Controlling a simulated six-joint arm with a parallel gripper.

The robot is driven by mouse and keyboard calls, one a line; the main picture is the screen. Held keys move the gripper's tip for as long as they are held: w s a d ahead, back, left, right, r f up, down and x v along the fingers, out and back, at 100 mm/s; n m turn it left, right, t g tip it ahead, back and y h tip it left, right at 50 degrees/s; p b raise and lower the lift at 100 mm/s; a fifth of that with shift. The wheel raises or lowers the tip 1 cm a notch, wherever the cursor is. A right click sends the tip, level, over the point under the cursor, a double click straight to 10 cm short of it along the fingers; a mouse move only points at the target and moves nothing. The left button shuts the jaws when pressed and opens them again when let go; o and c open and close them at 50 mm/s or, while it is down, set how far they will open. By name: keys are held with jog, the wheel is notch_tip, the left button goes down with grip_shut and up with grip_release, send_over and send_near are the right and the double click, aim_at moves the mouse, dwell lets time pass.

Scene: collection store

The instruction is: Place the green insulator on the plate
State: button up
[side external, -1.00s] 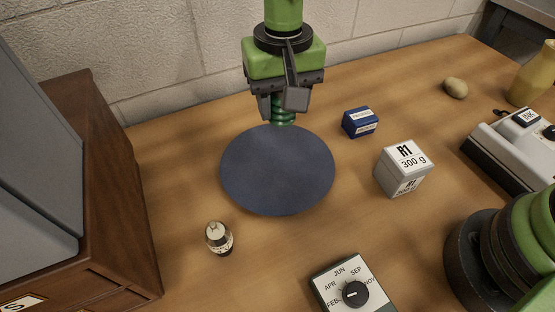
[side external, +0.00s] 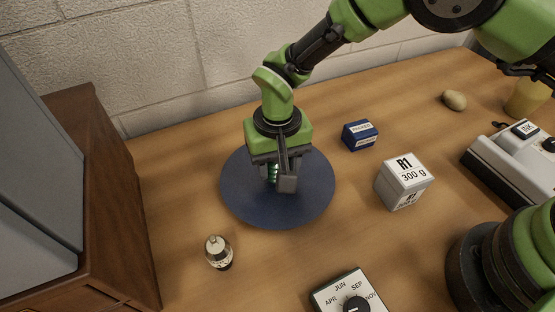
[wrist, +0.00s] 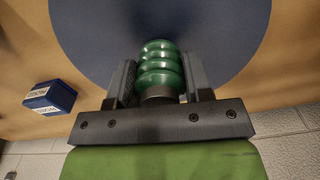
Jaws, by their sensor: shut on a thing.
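The green insulator (wrist: 160,66) is ribbed and glossy, and sits between the two fingers of my gripper (wrist: 160,85) in the wrist view. In the side view my gripper (side external: 279,184) is shut on the insulator (side external: 273,173), which is mostly hidden behind a finger. Both are over the dark blue round plate (side external: 315,195), which also fills the top of the wrist view (wrist: 90,30). I cannot tell whether the insulator touches the plate.
A blue box (side external: 360,135) and a white box marked R1 300 g (side external: 404,182) stand right of the plate. A dial box (side external: 345,293) is at the front. A wooden cabinet (side external: 105,210) stands at the left.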

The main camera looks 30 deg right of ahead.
jog(key=shift+f, duration=0.1)
jog(key=o, duration=1)
jog(key=shift+c, duration=0.2)
notch_tip(320, 180, up, 12)
jog(key=shift+r, duration=0.15)
